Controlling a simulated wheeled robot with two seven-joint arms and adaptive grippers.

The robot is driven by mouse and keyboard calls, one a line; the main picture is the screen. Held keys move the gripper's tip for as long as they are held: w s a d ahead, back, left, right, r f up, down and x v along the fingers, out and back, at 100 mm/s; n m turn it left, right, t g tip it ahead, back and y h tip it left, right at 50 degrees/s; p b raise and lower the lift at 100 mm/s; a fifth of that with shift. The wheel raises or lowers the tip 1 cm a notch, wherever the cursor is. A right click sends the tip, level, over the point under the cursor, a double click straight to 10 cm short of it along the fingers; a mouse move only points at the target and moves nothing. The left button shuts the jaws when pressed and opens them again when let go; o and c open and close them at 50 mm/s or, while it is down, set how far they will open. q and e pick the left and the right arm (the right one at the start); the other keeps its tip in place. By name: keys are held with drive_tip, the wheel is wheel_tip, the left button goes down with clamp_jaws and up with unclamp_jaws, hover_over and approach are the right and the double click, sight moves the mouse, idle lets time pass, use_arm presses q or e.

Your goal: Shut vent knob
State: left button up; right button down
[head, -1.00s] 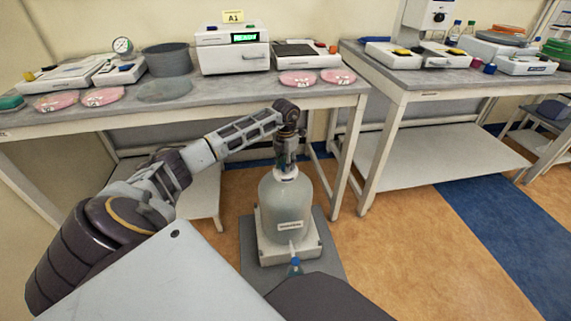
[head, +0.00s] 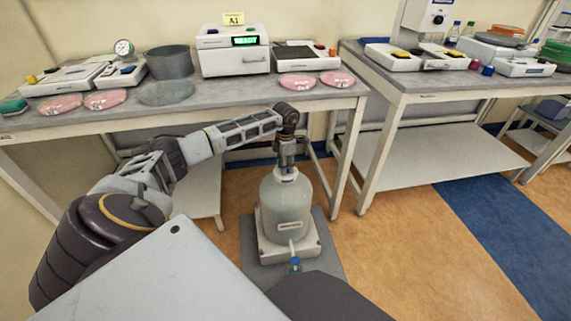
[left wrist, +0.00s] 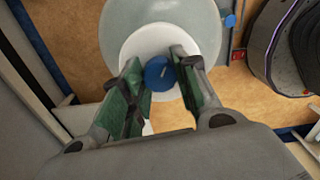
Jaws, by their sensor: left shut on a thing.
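The vent knob (left wrist: 159,73) is a round blue knob with a pale mark, on the white cap (left wrist: 140,45) of a large translucent bottle (head: 285,208). In the head view the left gripper (head: 286,165) hides the knob. The right gripper is not in view.
A second blue-capped fitting (head: 295,264) is low at the bottle's front. A lab bench (head: 215,95) with devices stands behind, and another bench (head: 440,72) stands to the right. Open floor lies to the right.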

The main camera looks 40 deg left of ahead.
use_arm(q)
drive_tip(key=shift+r+m, duration=0.1)
drive_tip(key=shift+m, duration=1.1)
drive_tip(key=m+p, duration=0.1)
drive_tip(key=m, duration=0.5)
drive_tip(key=shift+m, duration=0.5)
drive_tip(key=shift+m+p, duration=0.35)
drive_tip(key=shift+m, duration=0.65)
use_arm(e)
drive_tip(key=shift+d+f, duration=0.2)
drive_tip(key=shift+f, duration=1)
use_arm(q)
drive_tip(key=shift+m, duration=0.3)
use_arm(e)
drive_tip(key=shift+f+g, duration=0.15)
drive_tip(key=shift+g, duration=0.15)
use_arm(q)
drive_tip(key=o, duration=1)
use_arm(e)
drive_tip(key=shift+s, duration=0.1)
